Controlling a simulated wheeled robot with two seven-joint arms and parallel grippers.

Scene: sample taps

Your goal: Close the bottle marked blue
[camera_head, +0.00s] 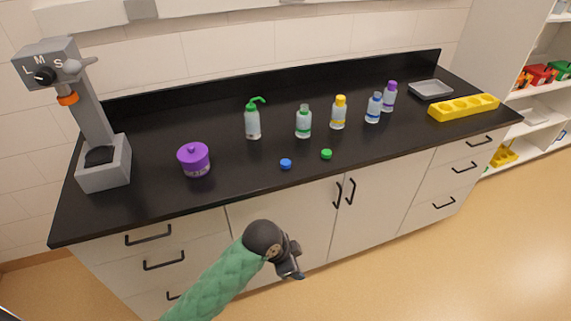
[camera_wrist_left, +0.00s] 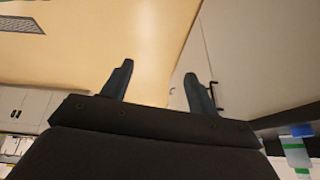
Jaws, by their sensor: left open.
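The bottle marked blue (camera_head: 373,108) stands upright on the black counter, a clear bottle with a blue band. Its neck looks uncapped, though it is small in the picture. A loose blue cap (camera_head: 286,163) lies near the counter's front edge, left of a loose green cap (camera_head: 326,154). My left gripper (camera_head: 291,266) is in front of the cabinet doors, below the counter top and apart from the bottle and the caps. In the left wrist view its two fingers (camera_wrist_left: 158,82) are spread with nothing between them. My right gripper is not in view.
A green pump bottle (camera_head: 253,122), a green-banded bottle (camera_head: 304,122), a yellow-capped bottle (camera_head: 339,113) and a purple-capped bottle (camera_head: 389,97) share the counter (camera_head: 240,175). A purple jar (camera_head: 194,160) and a grey device (camera_head: 104,165) stand left; a yellow rack (camera_head: 464,108) and grey tray (camera_head: 431,90) right.

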